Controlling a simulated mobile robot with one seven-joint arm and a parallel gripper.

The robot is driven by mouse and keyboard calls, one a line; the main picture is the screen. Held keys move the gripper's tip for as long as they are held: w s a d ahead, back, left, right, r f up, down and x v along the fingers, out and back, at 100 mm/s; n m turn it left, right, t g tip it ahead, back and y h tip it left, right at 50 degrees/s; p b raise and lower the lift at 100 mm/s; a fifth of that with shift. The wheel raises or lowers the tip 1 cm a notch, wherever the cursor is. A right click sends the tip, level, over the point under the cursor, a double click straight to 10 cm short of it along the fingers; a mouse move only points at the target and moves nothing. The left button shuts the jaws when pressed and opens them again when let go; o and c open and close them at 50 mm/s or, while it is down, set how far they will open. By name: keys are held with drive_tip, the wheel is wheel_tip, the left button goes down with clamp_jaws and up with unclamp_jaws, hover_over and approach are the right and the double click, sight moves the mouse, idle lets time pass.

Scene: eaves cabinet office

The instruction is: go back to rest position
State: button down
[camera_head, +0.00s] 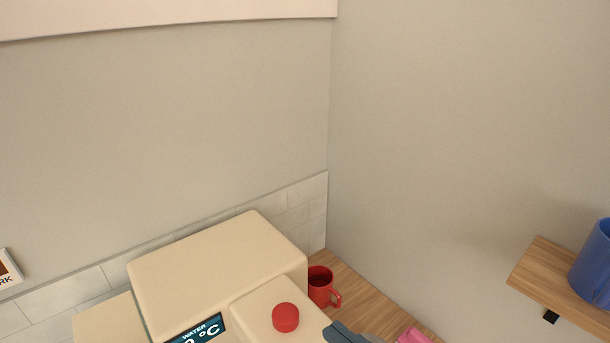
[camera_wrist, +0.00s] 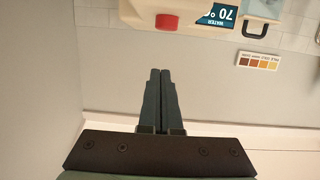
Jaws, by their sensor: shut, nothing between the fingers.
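My gripper (camera_wrist: 160,73) is in the wrist view with its two dark fingers together, shut and empty. Its fingertips point toward a cream water machine with a red knob, and I cannot tell whether they touch it. In the head view only a dark grey part of my gripper (camera_head: 345,333) shows at the bottom edge, right of the machine; the rest is cut off.
The cream water machine (camera_head: 215,262) has a red knob (camera_head: 285,317) and a display. A red mug (camera_head: 320,287) stands behind it on a wooden counter (camera_head: 365,305), with a pink item (camera_head: 413,336) nearby. A shelf (camera_head: 545,275) at right holds a blue mug (camera_head: 595,265).

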drive_tip(key=w+a+r+m+t+h, duration=0.1)
drive_tip(key=w+r+m+t+h, duration=0.2)
drive_tip(key=r, duration=0.5)
drive_tip(key=w+a+r+t+h, duration=0.1)
drive_tip(key=w+r+t+h, duration=0.15)
drive_tip(key=w+r, duration=0.4)
drive_tip(key=s+a+r+m+t+h, duration=0.1)
drive_tip(key=s+r+t, duration=0.2)
drive_tip(key=r, duration=0.4)
drive_tip(key=s+a+r+m+t+h+b, duration=0.1)
drive_tip(key=s+r+t, duration=0.2)
drive_tip(key=r, duration=0.4)
drive_tip(key=s+a+r+m+t+h, duration=0.1)
drive_tip(key=s+a+r+m+t, duration=0.1)
drive_tip(key=r, duration=0.5)
drive_tip(key=s+t, duration=0.1)
drive_tip(key=s, duration=0.1)
drive_tip(key=shift+s+r, duration=0.15)
drive_tip(key=shift+s, duration=0.15)
drive_tip(key=shift+b, duration=0.3)
